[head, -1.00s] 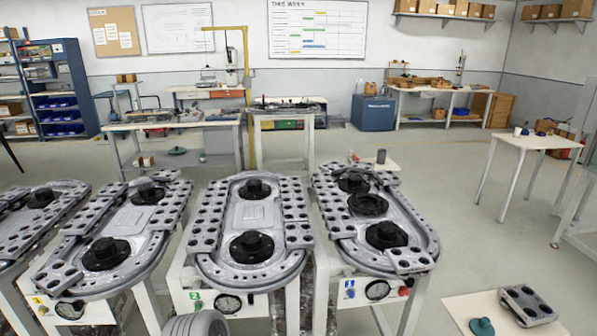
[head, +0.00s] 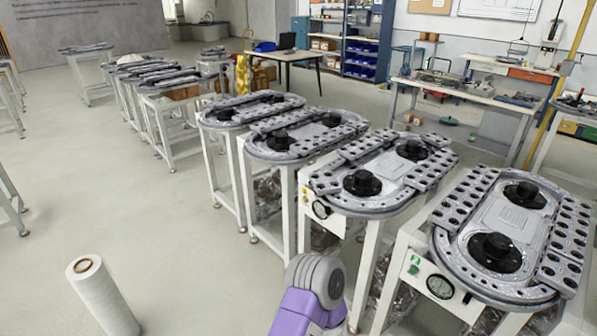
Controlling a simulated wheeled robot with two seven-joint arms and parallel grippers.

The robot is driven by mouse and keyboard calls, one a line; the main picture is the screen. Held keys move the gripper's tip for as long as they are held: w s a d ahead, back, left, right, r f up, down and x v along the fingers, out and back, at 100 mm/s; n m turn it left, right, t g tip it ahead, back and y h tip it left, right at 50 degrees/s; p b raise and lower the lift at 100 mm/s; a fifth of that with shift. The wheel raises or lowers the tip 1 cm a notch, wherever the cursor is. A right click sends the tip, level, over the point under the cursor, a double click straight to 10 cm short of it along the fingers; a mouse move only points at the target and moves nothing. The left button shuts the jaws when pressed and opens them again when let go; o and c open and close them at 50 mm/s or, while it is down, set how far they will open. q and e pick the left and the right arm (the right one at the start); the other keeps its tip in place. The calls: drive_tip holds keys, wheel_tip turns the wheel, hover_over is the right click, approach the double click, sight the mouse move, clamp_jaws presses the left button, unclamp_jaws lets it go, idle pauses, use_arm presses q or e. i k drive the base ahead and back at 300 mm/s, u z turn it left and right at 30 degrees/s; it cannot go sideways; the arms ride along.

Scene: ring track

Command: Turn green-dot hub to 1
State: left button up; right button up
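The nearest ring-track station (head: 418,232), at the right of the head view, carries a green label (head: 413,268) and a round dial (head: 440,287) on its white front panel. Two black hubs stand on its oval track, a near hub (head: 495,251) and a far hub (head: 526,192). No green dot can be made out on either hub, and I cannot read a hub setting. Part of my own arm, grey and purple, shows at the bottom centre, in front of the stations. Neither of my grippers is in view.
A similar station (head: 325,182) with a yellow label stands just left, with more stations (head: 250,100) behind. A white roll (head: 100,295) stands on the floor at lower left. Open floor lies at left. A workbench (head: 470,95) stands at the back right.

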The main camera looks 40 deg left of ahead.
sight(363, 178)
drive_tip(key=u, duration=1.05)
drive_tip(key=k, duration=0.4)
drive_tip(key=u, duration=1.55)
drive_tip(key=i, duration=1.35)
drive_tip(key=z, duration=0.5)
